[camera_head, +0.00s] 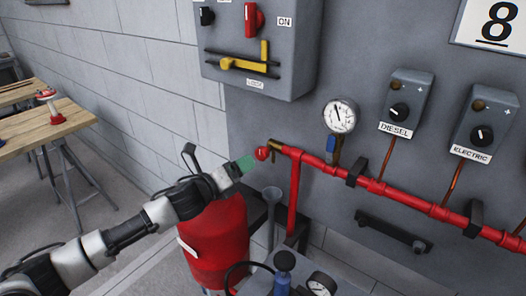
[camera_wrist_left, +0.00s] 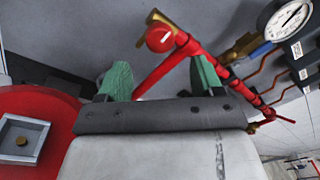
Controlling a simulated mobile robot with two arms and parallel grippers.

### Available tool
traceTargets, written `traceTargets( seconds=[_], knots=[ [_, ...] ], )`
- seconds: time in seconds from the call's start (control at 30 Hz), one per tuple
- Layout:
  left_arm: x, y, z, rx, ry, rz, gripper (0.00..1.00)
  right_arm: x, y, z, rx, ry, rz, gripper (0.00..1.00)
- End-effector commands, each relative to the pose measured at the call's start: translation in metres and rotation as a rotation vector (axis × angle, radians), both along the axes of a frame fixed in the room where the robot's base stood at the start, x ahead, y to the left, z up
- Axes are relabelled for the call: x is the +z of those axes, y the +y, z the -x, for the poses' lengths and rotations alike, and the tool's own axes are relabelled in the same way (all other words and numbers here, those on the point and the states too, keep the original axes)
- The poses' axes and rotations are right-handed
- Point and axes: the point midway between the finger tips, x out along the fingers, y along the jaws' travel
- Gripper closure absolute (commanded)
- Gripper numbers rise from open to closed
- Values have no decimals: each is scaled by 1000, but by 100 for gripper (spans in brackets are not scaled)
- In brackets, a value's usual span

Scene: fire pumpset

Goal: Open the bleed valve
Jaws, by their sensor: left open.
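The bleed valve appears to be the brass fitting (camera_head: 274,144) with a round red knob (camera_head: 262,153) at the left end of the red pipe. In the left wrist view the red knob (camera_wrist_left: 160,38) sits ahead of the fingers, roughly centred between them, with its brass body (camera_wrist_left: 157,17) behind it. My left gripper (camera_head: 247,163) has green fingertips close to the knob, just left of it. In the left wrist view the gripper (camera_wrist_left: 161,78) is open and empty, its fingers apart; whether either touches the knob cannot be told. My right gripper is not in view.
A pressure gauge (camera_head: 340,116) with a blue-handled valve (camera_head: 331,145) stands right of the knob. The red pipe (camera_head: 400,196) runs right along the grey panel. A red tank (camera_head: 215,245) stands below my arm. A control box (camera_head: 257,45) is above; a wooden table (camera_head: 35,127) is at left.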

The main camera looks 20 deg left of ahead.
Motion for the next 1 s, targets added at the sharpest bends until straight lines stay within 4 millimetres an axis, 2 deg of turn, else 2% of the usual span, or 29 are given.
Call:
traceTargets(
  seconds=[0.03,0.2,0.4,0.6,0.87,0.9,1.0],
  knots=[
    [5,-6,-10,-1,-2,3,33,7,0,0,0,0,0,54],
    [4,-20,-40,1,1,5,33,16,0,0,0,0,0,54],
    [2,-32,-67,2,2,5,33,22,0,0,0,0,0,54],
    [1,-39,-77,0,2,4,33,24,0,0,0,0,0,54],
    [1,-39,-78,0,2,4,33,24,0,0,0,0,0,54],
    [1,-39,-78,1,2,3,35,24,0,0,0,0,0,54],
    [1,-39,-78,1,2,4,50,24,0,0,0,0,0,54]
  ],
)
